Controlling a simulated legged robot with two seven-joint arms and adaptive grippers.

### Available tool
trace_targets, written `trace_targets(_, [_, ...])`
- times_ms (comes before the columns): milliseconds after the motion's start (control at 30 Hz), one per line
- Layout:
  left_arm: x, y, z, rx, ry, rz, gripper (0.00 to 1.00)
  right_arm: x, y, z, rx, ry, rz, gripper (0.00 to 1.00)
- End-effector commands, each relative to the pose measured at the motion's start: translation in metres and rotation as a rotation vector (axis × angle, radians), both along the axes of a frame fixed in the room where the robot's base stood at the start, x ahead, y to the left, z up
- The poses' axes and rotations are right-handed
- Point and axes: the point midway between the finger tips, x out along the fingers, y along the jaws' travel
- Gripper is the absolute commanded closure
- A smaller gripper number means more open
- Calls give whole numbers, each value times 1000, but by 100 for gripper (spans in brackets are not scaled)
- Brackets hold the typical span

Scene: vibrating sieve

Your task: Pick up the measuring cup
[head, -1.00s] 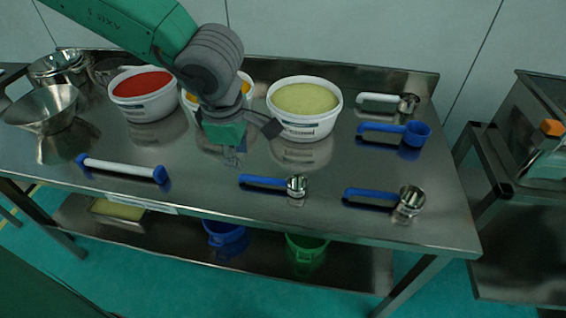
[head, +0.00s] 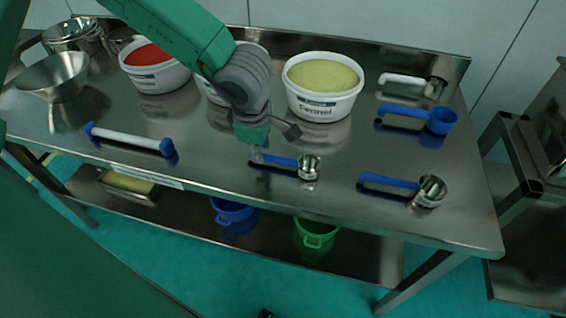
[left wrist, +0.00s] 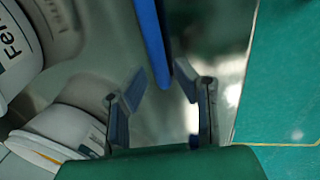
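A measuring cup with a blue handle and small metal bowl (head: 309,168) lies near the middle of the table's front edge. Another metal cup with a blue handle (head: 388,180) lies to its right. A blue cup (head: 440,120) and a white-handled metal cup (head: 404,79) lie farther back. My left gripper (head: 270,143) hangs over the handle end of the middle cup. In the left wrist view, its two fingers (left wrist: 160,90) are apart, with the end of a blue handle (left wrist: 154,40) at the gap between them. No contact is visible. My right gripper is not seen.
A tub labelled Fennel (head: 321,105) stands behind my left gripper, and a tub with red contents (head: 155,78) stands to the left. A white rod with blue ends (head: 130,139) lies front left. Metal bowls (head: 55,78) sit at far left. Blue and green buckets are on the lower shelf.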

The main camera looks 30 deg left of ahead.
Motion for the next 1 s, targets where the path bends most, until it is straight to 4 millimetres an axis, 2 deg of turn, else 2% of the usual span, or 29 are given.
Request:
trace_targets(33, [1, 2, -12, 0, 3, 2, 74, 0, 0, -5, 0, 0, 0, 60])
trace_targets(167, [4, 3, -27, -1, 3, 0, 74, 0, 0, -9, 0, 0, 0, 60])
trace_targets(467, [6, 3, -30, 0, 0, -1, 74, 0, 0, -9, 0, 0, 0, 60])
trace_targets(533, [6, 3, -30, 0, 0, -1, 96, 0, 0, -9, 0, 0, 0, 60])
trace_targets(567, [6, 3, -30, 0, 0, -1, 100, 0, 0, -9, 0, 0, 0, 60])
trace_targets(1000, [6, 3, -27, -1, -1, -1, 100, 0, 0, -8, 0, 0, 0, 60])
